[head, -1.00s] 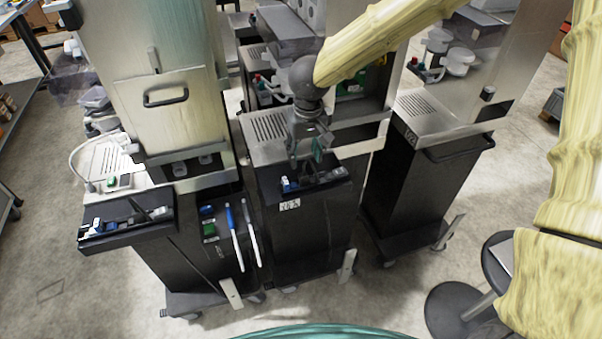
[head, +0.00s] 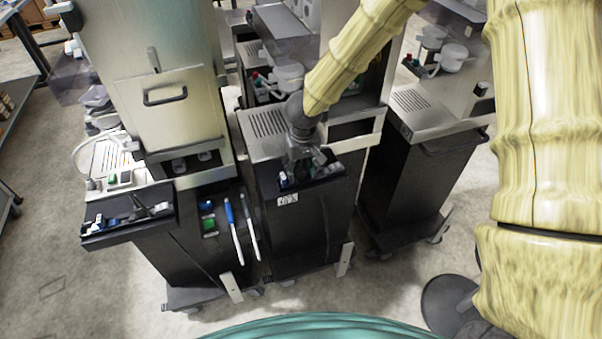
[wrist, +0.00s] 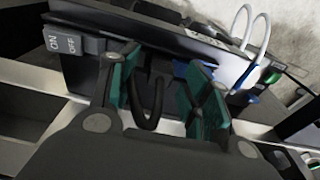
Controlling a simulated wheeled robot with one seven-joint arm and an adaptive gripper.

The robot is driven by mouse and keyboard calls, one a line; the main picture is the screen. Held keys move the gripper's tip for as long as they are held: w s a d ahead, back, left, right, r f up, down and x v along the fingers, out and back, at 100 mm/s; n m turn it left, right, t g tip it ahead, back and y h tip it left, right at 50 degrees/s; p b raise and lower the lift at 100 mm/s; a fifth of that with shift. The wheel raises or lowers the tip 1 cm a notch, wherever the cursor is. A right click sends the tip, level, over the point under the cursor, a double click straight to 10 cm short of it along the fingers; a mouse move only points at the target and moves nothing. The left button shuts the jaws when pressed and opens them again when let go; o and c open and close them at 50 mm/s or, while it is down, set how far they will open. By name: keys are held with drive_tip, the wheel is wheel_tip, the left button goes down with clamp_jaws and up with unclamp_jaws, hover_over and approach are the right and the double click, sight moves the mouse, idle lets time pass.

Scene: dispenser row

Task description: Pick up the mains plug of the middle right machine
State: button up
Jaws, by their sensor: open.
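My gripper (head: 305,160) is low over the black tray (head: 327,172) on top of the dark machine (head: 300,230) in the middle of the head view. In the wrist view my gripper (wrist: 160,78) is open, with teal pads on both fingers. A black curved cord (wrist: 148,118) shows between the fingers, beside dark parts inside the tray. It may belong to the mains plug, but the plug's body cannot be clearly told apart there. In the head view the gripper hides much of the tray's inside. A small blue and white item (head: 284,180) sits at the tray's left end.
A grey ON/OFF switch (wrist: 65,43) is at the upper left of the wrist view. The left machine has its own tray (head: 130,218) and two upright handles (head: 233,228). Another machine (head: 405,180) stands close on the right. Bare floor lies in front.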

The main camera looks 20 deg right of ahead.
drive_tip(key=shift+f, duration=0.3)
drive_tip(key=c, duration=1.1)
drive_tip(key=shift+o, duration=0.2)
drive_tip(key=shift+r, duration=0.1)
drive_tip(key=shift+r+b, duration=0.4)
drive_tip(key=shift+r, duration=1.2)
drive_tip(key=s+a+r+b, duration=0.1)
drive_tip(key=s+b, duration=0.3)
drive_tip(key=s, duration=1.1)
drive_tip(key=shift+s+a+r, duration=0.3)
drive_tip(key=shift+s+a, duration=0.1)
drive_tip(key=shift+a, duration=0.25)
drive_tip(key=shift+r+p, duration=1.15)
drive_tip(key=shift+p, duration=0.65)
